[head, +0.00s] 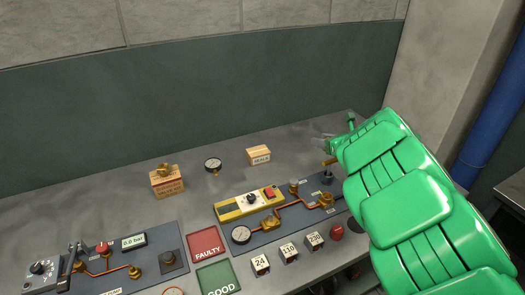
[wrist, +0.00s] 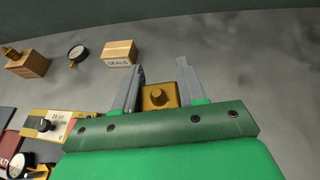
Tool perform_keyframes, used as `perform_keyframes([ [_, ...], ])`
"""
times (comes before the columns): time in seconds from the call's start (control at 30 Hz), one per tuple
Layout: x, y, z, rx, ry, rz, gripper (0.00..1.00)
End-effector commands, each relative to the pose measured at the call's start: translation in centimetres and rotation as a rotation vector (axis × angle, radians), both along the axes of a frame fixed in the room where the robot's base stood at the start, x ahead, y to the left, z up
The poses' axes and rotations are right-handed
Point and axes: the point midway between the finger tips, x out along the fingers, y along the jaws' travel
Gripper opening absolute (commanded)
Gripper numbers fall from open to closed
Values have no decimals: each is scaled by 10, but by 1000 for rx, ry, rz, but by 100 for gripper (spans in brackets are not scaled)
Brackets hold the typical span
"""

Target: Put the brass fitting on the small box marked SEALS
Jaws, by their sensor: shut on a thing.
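My gripper (wrist: 160,84) is shut on a brass fitting (wrist: 158,96), a squarish brass block with a round knob, between its two grey fingers. Its lower part is hidden behind the green wrist. The small box marked SEALS (wrist: 119,54) is a light wooden carton on the bench, left of and beyond the fingers. It also shows in the head view (head: 259,156), to the left of my gripper (head: 325,142), with its top bare. The gripper is apart from the box.
Another carton (head: 167,184) with a brass piece on top stands farther left. A round gauge (head: 213,165) is between the cartons. A yellow meter (head: 250,204) and a piped panel (head: 280,220) lie in front. Red FAULTY (head: 206,245) and green GOOD (head: 217,279) pads are nearer.

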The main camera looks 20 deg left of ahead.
Motion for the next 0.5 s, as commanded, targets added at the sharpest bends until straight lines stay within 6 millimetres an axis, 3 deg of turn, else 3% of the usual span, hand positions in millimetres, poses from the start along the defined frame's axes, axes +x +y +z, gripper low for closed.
perform_keyframes([
  [0.03,-6,21,3,4,-1,53,6],
  [0.2,-33,86,15,10,-1,240,6],
  [0.4,-70,148,29,3,-7,444,6],
  [0.5,-86,168,34,-4,-9,524,6],
])
